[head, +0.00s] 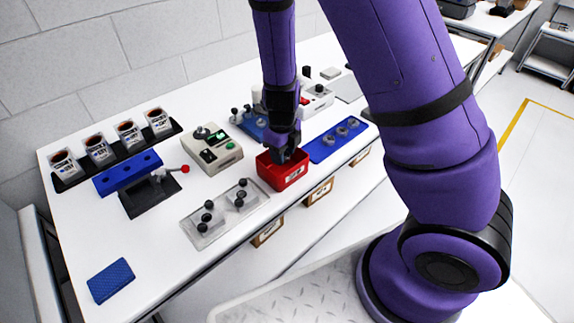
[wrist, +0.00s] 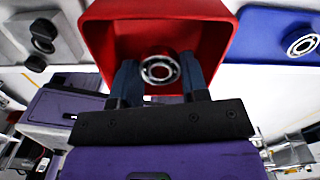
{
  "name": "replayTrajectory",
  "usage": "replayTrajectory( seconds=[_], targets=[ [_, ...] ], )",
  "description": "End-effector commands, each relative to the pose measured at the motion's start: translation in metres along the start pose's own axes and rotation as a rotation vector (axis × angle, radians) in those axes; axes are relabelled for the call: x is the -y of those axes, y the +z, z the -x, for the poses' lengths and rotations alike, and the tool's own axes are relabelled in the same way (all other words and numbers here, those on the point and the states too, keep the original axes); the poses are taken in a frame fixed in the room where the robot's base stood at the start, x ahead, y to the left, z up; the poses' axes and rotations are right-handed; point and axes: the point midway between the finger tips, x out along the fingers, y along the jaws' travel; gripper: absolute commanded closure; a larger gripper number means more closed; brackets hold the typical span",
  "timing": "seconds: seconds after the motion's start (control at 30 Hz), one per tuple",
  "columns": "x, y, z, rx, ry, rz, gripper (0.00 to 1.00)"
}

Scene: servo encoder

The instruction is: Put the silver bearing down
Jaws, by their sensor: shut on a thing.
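My gripper (wrist: 160,78) is shut on the silver bearing (wrist: 160,68), a small ring that shows between its fingertips in the wrist view. The bearing appears over or inside the red bin (wrist: 225,30); I cannot tell whether it touches the bin's floor. In the head view my gripper (head: 281,155) points down into the red bin (head: 292,175), and the bearing is hidden there. The blue tray (head: 325,147) to the right of the bin holds several silver rings.
A clear tray (head: 215,232) with dark knobs lies left of the bin. A beige device (head: 212,150) stands behind it. A blue press with a red-knobbed lever (head: 130,175) and a blue pad (head: 110,281) are farther left. The table's front left is mostly clear.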

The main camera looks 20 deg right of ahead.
Motion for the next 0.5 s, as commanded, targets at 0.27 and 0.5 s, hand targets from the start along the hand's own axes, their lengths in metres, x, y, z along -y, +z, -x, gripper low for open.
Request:
replayTrajectory(
  seconds=[0.27, 0.5],
  targets=[
    [0.000, 0.000, -0.019, 0.000, 0.000, -0.001, 0.87],
    [0.001, -0.001, -0.044, -0.001, 0.001, -0.002, 0.87]
  ],
)
